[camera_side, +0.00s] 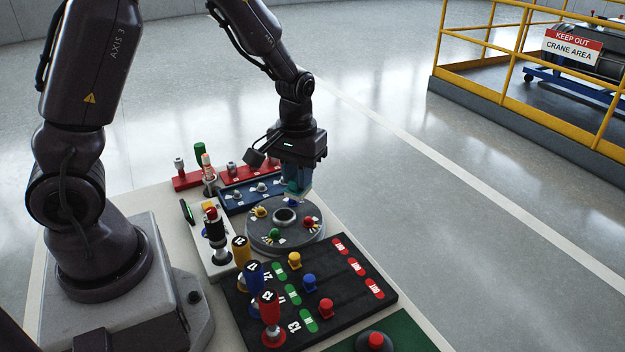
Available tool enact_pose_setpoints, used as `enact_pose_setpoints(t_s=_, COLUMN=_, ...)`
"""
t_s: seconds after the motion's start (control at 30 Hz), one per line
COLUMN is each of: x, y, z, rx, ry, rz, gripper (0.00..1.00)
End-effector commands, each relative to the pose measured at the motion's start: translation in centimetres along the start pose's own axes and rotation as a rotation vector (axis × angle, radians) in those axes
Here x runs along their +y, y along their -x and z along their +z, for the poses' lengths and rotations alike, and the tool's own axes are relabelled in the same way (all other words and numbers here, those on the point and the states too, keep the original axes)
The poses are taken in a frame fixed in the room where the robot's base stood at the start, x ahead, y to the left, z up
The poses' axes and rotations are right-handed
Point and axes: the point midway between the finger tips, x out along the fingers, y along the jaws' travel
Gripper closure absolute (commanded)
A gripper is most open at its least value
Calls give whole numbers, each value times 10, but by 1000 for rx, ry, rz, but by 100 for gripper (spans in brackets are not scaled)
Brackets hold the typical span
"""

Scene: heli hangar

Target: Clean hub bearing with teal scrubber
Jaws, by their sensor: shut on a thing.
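The hub is a round grey disc (262,236) on the worktop, with coloured knobs around its face. Its bearing (285,216) is a pale ring with a dark hole at the centre. My gripper (297,180) points down over the far edge of the hub, behind and slightly right of the bearing. It is shut on the teal scrubber (295,188), which is small and partly hidden by the fingers. The scrubber is close to the hub's far rim; I cannot tell whether it touches.
A black board (340,300) with coloured knobs and upright handles lies in front of the hub. Red (186,180) and blue (235,205) racks stand behind left. A white panel with a dark lever (215,236) is left. A green mat (408,338) is front right.

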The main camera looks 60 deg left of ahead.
Motion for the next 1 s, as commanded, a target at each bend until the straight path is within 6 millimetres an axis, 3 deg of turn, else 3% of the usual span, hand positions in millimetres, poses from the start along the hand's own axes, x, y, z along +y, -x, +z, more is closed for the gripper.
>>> enact_pose_setpoints(t_s=0.1, x=-21, y=-10, z=-3, rx=1, ry=157, rz=-3, gripper=100)
enact_pose_setpoints(t_s=0.2, x=-27, y=-14, z=-4, rx=3, ry=209, rz=-4, gripper=100)
enact_pose_setpoints(t_s=1.0, x=-27, y=-80, z=-4, rx=3, ry=207, rz=-4, gripper=100)
